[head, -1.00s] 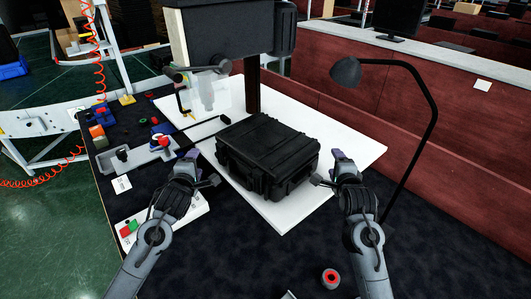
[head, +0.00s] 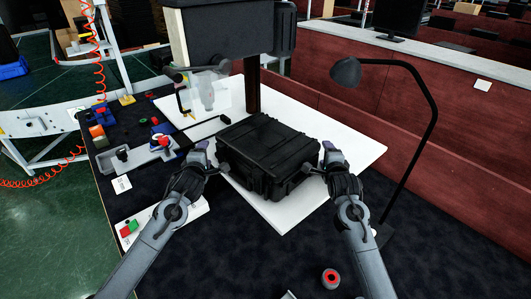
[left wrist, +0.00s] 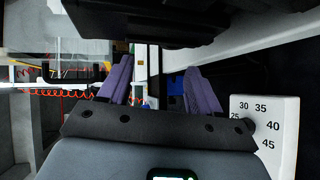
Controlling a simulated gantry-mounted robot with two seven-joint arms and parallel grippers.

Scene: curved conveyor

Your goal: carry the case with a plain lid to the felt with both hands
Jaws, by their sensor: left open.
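A black case (head: 266,152) with a plain, unmarked lid lies closed on a white board (head: 352,148). My left gripper (head: 203,156) is at the case's left side, open. In the left wrist view its purple fingers (left wrist: 157,72) stand apart with nothing between them, and the dark underside of the case (left wrist: 140,20) shows above them. My right gripper (head: 323,160) is at the case's right side, close to its right end; its fingers are too small to read. A dark, felt-like surface (head: 285,250) covers the front of the table.
A machine head (head: 225,35) on a column stands behind the case. A black lamp (head: 420,150) rises at right. A fixture (head: 150,150) with small parts lies at left. A red ring-shaped item (head: 330,278) sits at the front. A red partition (head: 440,150) borders the right.

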